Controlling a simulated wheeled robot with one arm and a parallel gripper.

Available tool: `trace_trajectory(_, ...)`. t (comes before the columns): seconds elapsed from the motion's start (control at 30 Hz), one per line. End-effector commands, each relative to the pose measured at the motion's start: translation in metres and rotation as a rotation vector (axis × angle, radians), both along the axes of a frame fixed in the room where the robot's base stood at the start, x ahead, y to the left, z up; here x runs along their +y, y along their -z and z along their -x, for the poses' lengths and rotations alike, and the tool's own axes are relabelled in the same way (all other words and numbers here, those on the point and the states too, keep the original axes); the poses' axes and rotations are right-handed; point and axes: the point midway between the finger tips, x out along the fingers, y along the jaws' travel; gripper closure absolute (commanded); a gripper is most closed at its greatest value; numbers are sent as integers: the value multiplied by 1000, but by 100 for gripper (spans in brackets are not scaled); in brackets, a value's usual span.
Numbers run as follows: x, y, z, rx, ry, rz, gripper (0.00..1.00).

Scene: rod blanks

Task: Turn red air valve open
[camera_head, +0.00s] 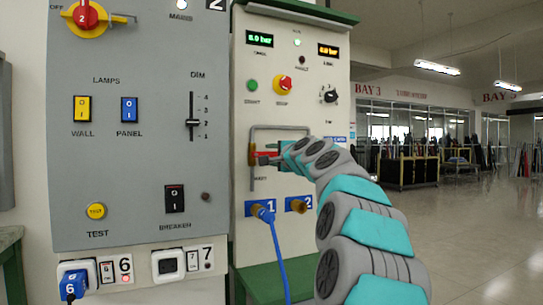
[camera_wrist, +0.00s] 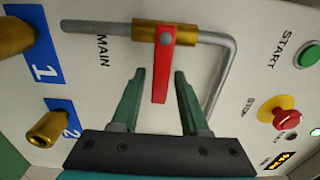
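The red air valve lever (camera_wrist: 161,78) sits on a brass valve body (camera_wrist: 150,35) on a grey pipe; in the wrist view the lever stands crosswise to the pipe. In the head view the brass body (camera_head: 252,154) is on the pipe's left upright, and the red lever (camera_head: 266,156) points right, partly hidden by my gripper (camera_head: 277,155). My gripper (camera_wrist: 158,74) is open in the wrist view. The lever's free end lies between the two green fingers, with a visible gap on each side. Whether it is level with them in depth is hard to tell.
The grey pipe (camera_wrist: 228,75) bends around beside the valve. Brass ports 1 (camera_head: 264,213) and 2 (camera_head: 298,205) are below, with a blue hose (camera_head: 280,255) at port 1. The red stop knob (camera_head: 285,83) is above. A grey switch panel (camera_head: 140,140) stands at left.

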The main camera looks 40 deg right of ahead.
Motion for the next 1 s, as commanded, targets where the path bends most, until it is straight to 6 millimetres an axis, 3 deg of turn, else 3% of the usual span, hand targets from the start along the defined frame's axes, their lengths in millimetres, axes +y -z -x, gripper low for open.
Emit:
trace_trajectory(0.03,0,0,0,0,0,0,62)
trace_trajectory(0.37,0,0,0,0,0,0,99)
trace_trajectory(1.0,0,1,0,1,0,0,100)
